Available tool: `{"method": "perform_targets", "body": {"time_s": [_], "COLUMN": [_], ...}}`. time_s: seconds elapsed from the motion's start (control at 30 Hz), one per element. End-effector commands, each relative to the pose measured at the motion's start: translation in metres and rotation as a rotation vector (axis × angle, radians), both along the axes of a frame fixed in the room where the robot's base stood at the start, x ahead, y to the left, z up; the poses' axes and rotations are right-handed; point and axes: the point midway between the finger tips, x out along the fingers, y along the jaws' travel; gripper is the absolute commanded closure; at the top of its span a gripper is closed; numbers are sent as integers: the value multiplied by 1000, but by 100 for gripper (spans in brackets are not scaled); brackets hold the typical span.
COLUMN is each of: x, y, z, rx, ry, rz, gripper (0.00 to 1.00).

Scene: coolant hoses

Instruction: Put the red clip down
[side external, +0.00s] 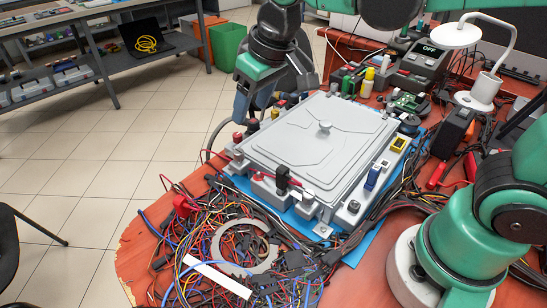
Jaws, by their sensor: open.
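My gripper (252,108) is low at the back left corner of a large grey unit with a lid (322,142). It is open, and I see nothing held in it. Its fingertips are partly lost against dark fittings, so I cannot tell whether they touch anything. A red clip-like piece (182,206) lies among loose wires at the front left of the table. A red cap-like piece (238,137) is on the unit's left edge, just below my gripper. A red and black connector (283,178) sits at the unit's front edge. Which red piece is the clip is unclear.
A tangle of coloured wires (215,255) covers the front of the red table (128,262). A blue mat (352,250) lies under the unit. A white lamp (476,90), a black device (425,62) and red-handled tools (437,176) crowd the right side.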

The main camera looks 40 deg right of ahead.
Motion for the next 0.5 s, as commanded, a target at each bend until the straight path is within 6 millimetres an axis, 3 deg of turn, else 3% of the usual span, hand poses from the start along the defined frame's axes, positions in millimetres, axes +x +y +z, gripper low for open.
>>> {"method": "perform_targets", "body": {"time_s": [0.03, 0.2, 0.5], "x": [-13, -43, -61], "y": [-17, -55, -75], "z": [-3, -20, -37], "rx": [6, 10, 3], "ry": [-45, -180, -273], "rz": [-36, -122, -177], "gripper": [44, 44, 44]}}
